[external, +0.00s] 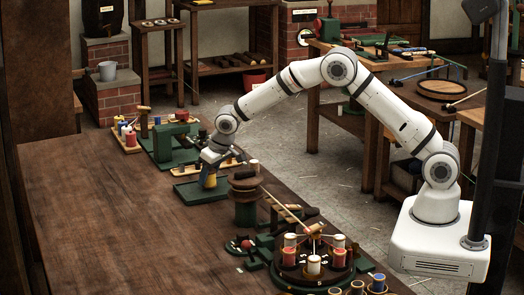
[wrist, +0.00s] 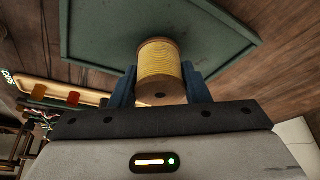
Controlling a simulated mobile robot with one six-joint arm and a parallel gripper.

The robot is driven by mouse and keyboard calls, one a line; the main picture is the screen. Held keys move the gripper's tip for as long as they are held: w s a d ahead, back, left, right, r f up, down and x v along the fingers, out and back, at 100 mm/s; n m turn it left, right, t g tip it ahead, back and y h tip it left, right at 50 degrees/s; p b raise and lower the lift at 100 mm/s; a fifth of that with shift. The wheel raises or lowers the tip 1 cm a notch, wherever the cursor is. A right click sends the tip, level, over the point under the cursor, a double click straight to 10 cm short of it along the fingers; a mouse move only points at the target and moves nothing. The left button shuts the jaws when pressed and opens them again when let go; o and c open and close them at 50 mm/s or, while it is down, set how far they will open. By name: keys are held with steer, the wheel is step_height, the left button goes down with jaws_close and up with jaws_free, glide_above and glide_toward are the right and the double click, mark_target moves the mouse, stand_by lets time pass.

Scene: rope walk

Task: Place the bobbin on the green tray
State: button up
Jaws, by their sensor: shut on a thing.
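The bobbin (wrist: 162,70) is wound with yellow thread and has wooden ends. My gripper (wrist: 160,88) is shut on it, with a blue finger on each side of it in the wrist view. In the external view the bobbin (external: 210,181) shows below my gripper (external: 208,172), upright or nearly so, over the green tray (external: 186,192). The tray also fills the upper part of the wrist view (wrist: 95,40), behind the bobbin. I cannot tell whether the bobbin's lower end touches the tray.
A dark spool stand (external: 245,205) with a slanted wooden rod is right of the tray. A round green carousel (external: 315,272) holds several bobbins in front. A wooden rack of coloured bobbins (external: 126,138) and a green device (external: 172,140) stand behind. The table's left part (external: 100,215) is clear.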

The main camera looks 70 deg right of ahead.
steer(key=shift+f, duration=0.35)
steer(key=shift+f, duration=0.1)
steer(key=shift+f+b, duration=0.2)
steer(key=shift+b, duration=0.1)
steer(key=o, duration=1)
steer(key=shift+r, duration=0.15)
steer(key=shift+c, duration=0.2)
